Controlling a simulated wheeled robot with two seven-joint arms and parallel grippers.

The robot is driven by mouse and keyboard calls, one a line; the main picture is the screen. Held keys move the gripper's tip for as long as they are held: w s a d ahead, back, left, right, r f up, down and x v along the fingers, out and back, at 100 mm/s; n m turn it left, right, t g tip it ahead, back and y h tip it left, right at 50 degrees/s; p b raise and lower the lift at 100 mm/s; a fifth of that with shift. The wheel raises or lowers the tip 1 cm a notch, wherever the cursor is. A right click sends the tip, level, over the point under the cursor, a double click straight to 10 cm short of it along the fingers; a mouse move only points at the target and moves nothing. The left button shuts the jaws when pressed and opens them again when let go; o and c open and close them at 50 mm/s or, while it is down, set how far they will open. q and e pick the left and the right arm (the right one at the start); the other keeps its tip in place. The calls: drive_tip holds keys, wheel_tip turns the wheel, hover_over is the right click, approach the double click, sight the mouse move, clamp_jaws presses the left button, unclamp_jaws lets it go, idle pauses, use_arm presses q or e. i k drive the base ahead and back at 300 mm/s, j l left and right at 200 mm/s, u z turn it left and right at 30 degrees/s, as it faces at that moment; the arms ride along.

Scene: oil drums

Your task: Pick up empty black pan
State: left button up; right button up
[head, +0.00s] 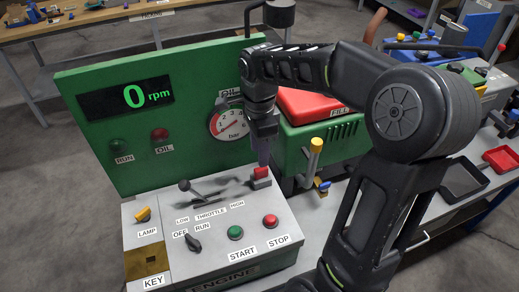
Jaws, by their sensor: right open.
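The black pan (464,180) lies on the grey bench at the right, shallow, with nothing visible inside it. My right arm's elbow partly covers its left side. My right gripper (262,158) points down over the engine control panel, just above a small red switch (261,175), well to the left of the pan. It is open, seen nearly edge-on, with no object visible in it. I cannot tell if it touches the switch. My left gripper is not in view.
A red tray (504,159) lies right of the black pan. A green panel (130,130) with a 0 rpm display stands behind the control panel (215,225). A green tank with a red lid (308,103) and a yellow-topped handle (315,146) stand between gripper and pan.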

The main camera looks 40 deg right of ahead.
sight(462, 179)
drive_tip(key=k, duration=1)
